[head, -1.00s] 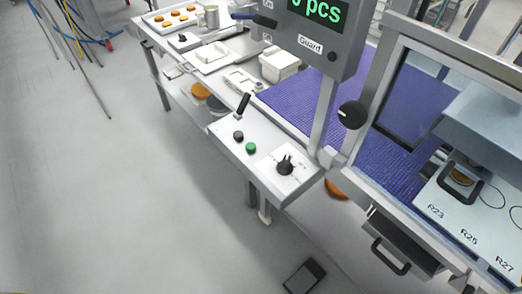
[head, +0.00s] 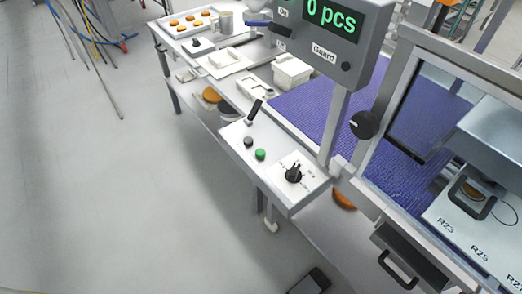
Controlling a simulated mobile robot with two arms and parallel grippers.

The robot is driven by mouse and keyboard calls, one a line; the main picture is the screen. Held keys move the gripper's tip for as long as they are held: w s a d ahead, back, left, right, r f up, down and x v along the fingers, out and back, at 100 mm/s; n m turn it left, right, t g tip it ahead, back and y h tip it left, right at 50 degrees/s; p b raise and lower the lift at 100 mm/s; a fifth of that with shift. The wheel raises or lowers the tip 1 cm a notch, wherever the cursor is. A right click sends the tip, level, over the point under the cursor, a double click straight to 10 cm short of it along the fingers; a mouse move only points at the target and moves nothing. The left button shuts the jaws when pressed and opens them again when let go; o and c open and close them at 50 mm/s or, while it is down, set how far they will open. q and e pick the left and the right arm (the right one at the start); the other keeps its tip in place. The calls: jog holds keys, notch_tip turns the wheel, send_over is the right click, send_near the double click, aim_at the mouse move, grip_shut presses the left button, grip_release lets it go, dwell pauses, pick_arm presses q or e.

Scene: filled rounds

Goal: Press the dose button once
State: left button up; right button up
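A white control panel (head: 272,180) sits at the near end of the table, in the middle of the head view. It carries a green round button (head: 260,154), a dark round button (head: 248,142), a black lever (head: 254,111) and a black rotary knob (head: 293,174) on a marked plate. No readable label shows which button is the dose button. Neither of my grippers is in view, and nothing touches the panel.
A grey display box (head: 370,45) above reads "0 pcs", with a "Guard" label. A framed clear guard with a black knob (head: 362,124) stands right, beside a purple belt (head: 310,115). A drawer handle (head: 399,270) juts out below.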

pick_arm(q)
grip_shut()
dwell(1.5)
